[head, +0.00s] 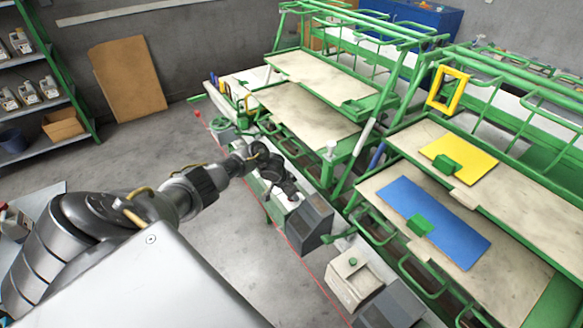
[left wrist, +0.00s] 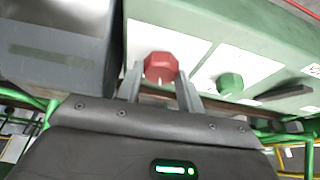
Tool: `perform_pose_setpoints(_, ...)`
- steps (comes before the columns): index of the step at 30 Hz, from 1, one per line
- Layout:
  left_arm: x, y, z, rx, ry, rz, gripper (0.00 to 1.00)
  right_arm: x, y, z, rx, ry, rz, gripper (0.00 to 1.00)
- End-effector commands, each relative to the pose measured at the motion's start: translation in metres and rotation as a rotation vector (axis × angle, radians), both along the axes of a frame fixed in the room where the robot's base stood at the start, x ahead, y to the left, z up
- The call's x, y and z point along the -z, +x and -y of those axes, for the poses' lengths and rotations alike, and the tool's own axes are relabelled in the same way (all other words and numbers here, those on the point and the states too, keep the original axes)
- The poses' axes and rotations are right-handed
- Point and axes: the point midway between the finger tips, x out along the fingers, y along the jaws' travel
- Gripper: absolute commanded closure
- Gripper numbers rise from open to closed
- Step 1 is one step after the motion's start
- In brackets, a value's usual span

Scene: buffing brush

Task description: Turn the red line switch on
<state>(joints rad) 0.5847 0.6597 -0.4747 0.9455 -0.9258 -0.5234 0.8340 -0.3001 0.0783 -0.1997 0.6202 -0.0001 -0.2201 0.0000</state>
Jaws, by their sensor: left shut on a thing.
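The red line switch (left wrist: 160,67) is a faceted red knob on a white panel in the left wrist view. My left gripper (left wrist: 159,80) has one finger on each side of it and is shut on it. In the head view my left gripper (head: 284,184) is over the green-and-white control box (head: 287,208) at the bench's front. The red switch is hidden there by the gripper and wrist. I cannot tell the switch's exact turn angle. My right gripper is not in view.
A green knob (left wrist: 230,83) sits right of the red one, beside a dark bar (left wrist: 282,91). A dark grey housing (left wrist: 60,50) stands close on the left. Green-framed racks with blue (head: 432,222) and yellow (head: 458,158) boards rise behind.

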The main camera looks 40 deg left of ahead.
Motion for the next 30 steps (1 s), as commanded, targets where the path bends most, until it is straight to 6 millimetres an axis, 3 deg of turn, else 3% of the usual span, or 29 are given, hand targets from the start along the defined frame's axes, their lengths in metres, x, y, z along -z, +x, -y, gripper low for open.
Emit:
perform_pose_setpoints(11, 0.006, 0.002, -0.003, 0.357, 0.001, 0.002, 0.86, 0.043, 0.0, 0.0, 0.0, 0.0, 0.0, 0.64)
perform_pose_setpoints(24, 0.007, 0.004, -0.004, 0.759, 0.002, 0.002, 0.86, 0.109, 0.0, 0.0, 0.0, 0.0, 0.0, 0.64)
perform_pose_setpoints(30, 0.004, 0.004, -0.004, 0.899, 0.001, 0.0, 0.86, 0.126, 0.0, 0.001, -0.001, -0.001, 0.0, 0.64)
